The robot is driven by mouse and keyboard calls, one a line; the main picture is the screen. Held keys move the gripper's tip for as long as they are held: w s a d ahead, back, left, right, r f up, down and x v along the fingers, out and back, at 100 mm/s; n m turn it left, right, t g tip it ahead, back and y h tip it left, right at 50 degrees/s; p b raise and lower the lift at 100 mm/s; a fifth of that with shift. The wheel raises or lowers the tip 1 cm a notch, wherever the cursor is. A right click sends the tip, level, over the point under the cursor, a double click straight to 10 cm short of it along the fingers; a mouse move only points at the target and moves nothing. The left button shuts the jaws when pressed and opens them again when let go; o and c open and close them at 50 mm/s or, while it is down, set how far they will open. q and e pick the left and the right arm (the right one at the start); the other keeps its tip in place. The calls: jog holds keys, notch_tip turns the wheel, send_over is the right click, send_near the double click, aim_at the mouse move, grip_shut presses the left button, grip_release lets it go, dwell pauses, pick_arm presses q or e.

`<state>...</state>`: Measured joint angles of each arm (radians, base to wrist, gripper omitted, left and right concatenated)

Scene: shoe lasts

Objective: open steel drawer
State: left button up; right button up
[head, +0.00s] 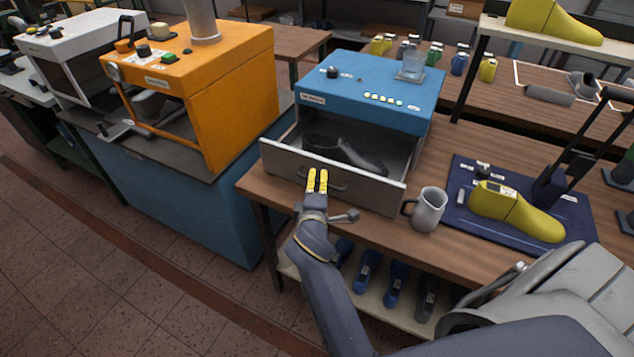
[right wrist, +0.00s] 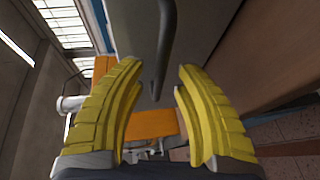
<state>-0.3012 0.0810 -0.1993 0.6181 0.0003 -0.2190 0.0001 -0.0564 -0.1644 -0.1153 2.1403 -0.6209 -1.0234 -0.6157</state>
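The steel drawer (head: 375,190) sticks well out of the front of the blue cabinet (head: 345,98), with its inside showing. A dark shoe-shaped piece (head: 345,153) lies in it. The drawer's dark bar handle (head: 338,188) is on its front panel. My right gripper (head: 318,172), with yellow ribbed fingers, is at the handle. In the right wrist view the right gripper's fingers (right wrist: 161,72) are apart, and the handle (right wrist: 166,45) runs between and beyond their tips, with visible gaps on both sides. My left gripper is not in view.
A blue mat (head: 460,225) with a yellow shoe last (head: 515,212) lies farther right. An orange machine (head: 235,95) stands left.

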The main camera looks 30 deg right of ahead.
jog(key=v, duration=0.7)
jog(key=shift+s+a, duration=0.2)
jog(key=shift+a, duration=0.1)
jog(key=shift+f, duration=0.1)
jog(key=x, duration=0.6)
jog(key=shift+w+d+r, duration=0.25)
jog(key=shift+w+d, duration=0.05)
jog(key=shift+x, duration=0.9)
